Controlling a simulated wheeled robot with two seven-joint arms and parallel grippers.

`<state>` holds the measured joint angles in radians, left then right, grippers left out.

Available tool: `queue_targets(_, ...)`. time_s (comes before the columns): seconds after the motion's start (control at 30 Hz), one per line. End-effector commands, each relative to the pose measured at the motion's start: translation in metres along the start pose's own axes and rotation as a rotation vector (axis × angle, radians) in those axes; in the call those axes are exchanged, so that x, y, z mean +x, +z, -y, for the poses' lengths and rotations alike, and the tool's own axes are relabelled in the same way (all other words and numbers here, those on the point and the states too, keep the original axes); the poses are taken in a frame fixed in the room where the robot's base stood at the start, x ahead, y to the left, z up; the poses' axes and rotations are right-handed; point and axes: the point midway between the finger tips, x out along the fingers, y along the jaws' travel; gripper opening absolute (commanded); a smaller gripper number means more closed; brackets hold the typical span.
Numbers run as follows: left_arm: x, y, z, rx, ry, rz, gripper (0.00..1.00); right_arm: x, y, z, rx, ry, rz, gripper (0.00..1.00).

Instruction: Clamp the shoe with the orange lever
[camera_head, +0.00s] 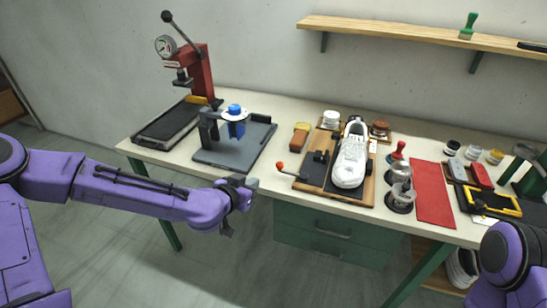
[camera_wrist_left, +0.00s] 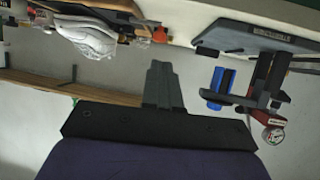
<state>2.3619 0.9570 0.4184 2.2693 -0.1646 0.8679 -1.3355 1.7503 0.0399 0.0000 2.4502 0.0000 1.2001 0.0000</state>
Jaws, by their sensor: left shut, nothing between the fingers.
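The white shoe (camera_head: 350,158) stands on a wooden board with a dark base (camera_head: 318,180), toe toward the table's front edge. A lever with an orange knob (camera_head: 280,166) sticks out to the left of the board, near the front edge. The shoe (camera_wrist_left: 90,38) and the orange knob (camera_wrist_left: 160,34) also show upside down in the left wrist view. My left gripper (camera_head: 250,183) is shut and empty, in front of the table and apart from the lever, to its lower left. Its closed fingers (camera_wrist_left: 160,85) show in the left wrist view. My right gripper is out of view.
A grey fixture with a blue part (camera_head: 236,128) and a red press (camera_head: 197,70) stand to the left. Clear cups (camera_head: 400,190), a red mat (camera_head: 434,193) and a yellow-framed tray (camera_head: 490,203) lie to the right. A shelf (camera_head: 420,35) hangs above.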

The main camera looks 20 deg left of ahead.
Motion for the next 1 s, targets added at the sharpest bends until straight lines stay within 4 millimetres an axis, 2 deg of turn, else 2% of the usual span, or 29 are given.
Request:
queue_targets(0.03, -0.002, -0.01, 0.002, 0.01, -0.001, -0.017, 0.0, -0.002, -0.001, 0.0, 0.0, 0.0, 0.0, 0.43)
queue_targets(0.1, -0.002, -0.012, 0.003, 0.019, 0.0, -0.024, 0.0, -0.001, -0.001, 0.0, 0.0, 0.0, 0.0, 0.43)
queue_targets(0.37, 0.0, -0.01, 0.002, 0.02, 0.0, -0.021, 0.0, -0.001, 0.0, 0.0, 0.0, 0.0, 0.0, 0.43)
queue_targets(0.47, 0.007, -0.009, 0.003, 0.021, 0.0, -0.019, 0.0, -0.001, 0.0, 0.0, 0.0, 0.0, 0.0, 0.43)
queue_targets(1.0, 0.115, -0.012, 0.002, 0.019, 0.0, -0.017, 0.0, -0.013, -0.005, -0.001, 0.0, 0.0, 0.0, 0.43)
